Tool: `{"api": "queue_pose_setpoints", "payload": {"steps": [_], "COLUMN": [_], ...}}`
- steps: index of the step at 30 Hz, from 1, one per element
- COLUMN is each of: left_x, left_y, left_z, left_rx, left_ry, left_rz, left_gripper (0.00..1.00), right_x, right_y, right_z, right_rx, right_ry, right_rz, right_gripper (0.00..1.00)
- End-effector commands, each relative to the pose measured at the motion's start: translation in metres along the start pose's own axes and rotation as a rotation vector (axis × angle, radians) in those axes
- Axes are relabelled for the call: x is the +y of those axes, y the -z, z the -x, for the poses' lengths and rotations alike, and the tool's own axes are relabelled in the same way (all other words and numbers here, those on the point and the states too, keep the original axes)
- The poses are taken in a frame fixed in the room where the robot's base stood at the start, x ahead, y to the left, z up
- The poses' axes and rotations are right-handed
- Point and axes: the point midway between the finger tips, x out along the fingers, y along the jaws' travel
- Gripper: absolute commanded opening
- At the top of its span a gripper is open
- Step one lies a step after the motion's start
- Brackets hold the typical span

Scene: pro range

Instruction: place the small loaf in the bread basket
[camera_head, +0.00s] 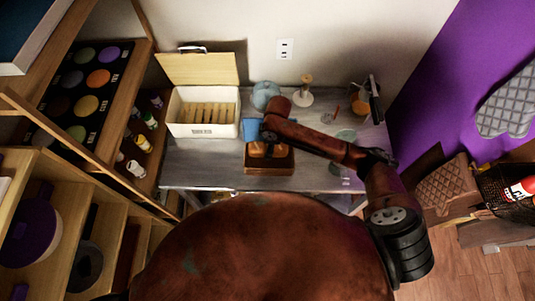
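A brown box-shaped basket (268,170) stands near the front middle of the grey table, with a blue piece (251,127) upright at its back left. Brown bread-like shapes (258,149) show inside it; I cannot tell which is the small loaf. My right arm reaches in from the right, and its end with the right gripper (268,136) is directly over the basket. The fingers are small and dark against the brown, so their opening and any hold on a loaf cannot be made out. My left gripper is not in view.
A white bread bin (204,130) with its lid open stands left of the basket. Behind are a blue-grey round object (265,92), a pale stand (303,96) and a dark upright item (374,100). Shelves (110,90) border the left; a purple wall panel (450,70) is at right.

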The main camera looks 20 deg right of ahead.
Motion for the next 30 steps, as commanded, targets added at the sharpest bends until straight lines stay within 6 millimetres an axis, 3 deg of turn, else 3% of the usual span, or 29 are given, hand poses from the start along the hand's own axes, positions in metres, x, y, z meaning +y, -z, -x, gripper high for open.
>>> {"api": "queue_pose_setpoints", "payload": {"steps": [3, 8, 11, 19, 30], "left_x": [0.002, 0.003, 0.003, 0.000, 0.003], "left_y": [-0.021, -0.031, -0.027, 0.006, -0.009], "left_z": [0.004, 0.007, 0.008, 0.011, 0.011], "left_rx": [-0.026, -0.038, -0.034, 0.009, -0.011], "left_ry": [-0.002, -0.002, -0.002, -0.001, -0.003], "left_rz": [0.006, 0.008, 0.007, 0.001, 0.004], "left_gripper": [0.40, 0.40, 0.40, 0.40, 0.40], "right_x": [-0.001, 0.000, 0.001, 0.001, 0.002], "right_y": [-0.006, -0.009, -0.010, -0.013, -0.013], "right_z": [-0.024, -0.045, -0.052, -0.084, -0.089], "right_rx": [-0.003, -0.001, -0.002, -0.003, -0.002], "right_ry": [0.003, 0.001, 0.000, 0.000, -0.001], "right_rz": [-0.005, -0.007, -0.005, -0.004, -0.002], "right_gripper": [0.06, 0.06, 0.06, 0.06, 0.06]}}
